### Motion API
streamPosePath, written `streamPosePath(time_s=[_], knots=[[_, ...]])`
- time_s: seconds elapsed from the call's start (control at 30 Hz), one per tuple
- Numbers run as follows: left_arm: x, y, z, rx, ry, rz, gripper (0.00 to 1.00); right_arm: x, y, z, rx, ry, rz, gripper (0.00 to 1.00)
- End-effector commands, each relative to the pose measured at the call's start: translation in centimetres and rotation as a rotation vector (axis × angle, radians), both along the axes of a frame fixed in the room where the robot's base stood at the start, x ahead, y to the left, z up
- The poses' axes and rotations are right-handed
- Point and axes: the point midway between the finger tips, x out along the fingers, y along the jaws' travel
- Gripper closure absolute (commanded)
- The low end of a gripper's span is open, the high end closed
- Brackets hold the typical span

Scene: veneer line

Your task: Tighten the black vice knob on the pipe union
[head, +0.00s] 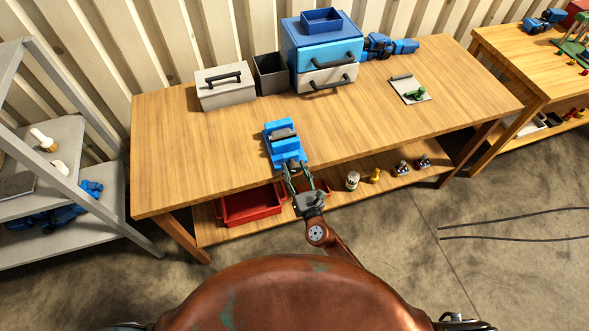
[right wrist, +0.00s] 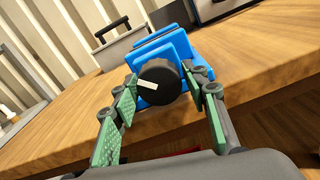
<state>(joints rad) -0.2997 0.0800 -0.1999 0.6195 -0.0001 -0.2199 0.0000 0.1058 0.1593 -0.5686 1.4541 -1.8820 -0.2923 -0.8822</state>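A blue vice (head: 283,146) stands at the front edge of the wooden workbench, with a grey piece (head: 283,133), perhaps the pipe union, between its jaws. In the right wrist view the vice's round black knob (right wrist: 158,88) faces me and has a white mark on it. My right gripper (head: 297,172) is at the front of the vice. In the right wrist view its green-padded fingers (right wrist: 162,82) are spread, one on each side of the knob, with gaps showing. The pipe union is hidden there behind the blue jaws. My left gripper is not in view.
The workbench (head: 190,150) has clear top on both sides of the vice. A grey lidded box (head: 225,92), a dark bin (head: 270,75) and a blue drawer unit (head: 320,55) stand at the back. A red tray (head: 250,207) sits on the lower shelf.

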Motion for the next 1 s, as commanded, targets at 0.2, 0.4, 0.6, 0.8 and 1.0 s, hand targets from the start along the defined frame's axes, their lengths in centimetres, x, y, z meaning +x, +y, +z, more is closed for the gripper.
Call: streamPosePath(time_s=[0.2, 0.4, 0.6, 0.8, 1.0], knots=[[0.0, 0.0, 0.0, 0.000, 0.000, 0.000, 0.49, 0.0, 0.0, 0.0, 0.000, 0.000, 0.000, 0.75], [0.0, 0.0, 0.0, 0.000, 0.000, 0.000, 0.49, 0.0, 0.0, 0.0, 0.000, 0.000, 0.000, 0.89], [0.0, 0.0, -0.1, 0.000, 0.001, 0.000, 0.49, 0.0, 0.0, 0.0, 0.010, 0.003, 0.000, 0.91], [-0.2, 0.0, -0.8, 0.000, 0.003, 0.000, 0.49, 0.0, 0.0, -0.2, 0.071, 0.023, 0.000, 0.91], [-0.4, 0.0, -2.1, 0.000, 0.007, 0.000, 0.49, -0.1, 0.1, -0.3, 0.202, 0.065, 0.000, 0.91]])
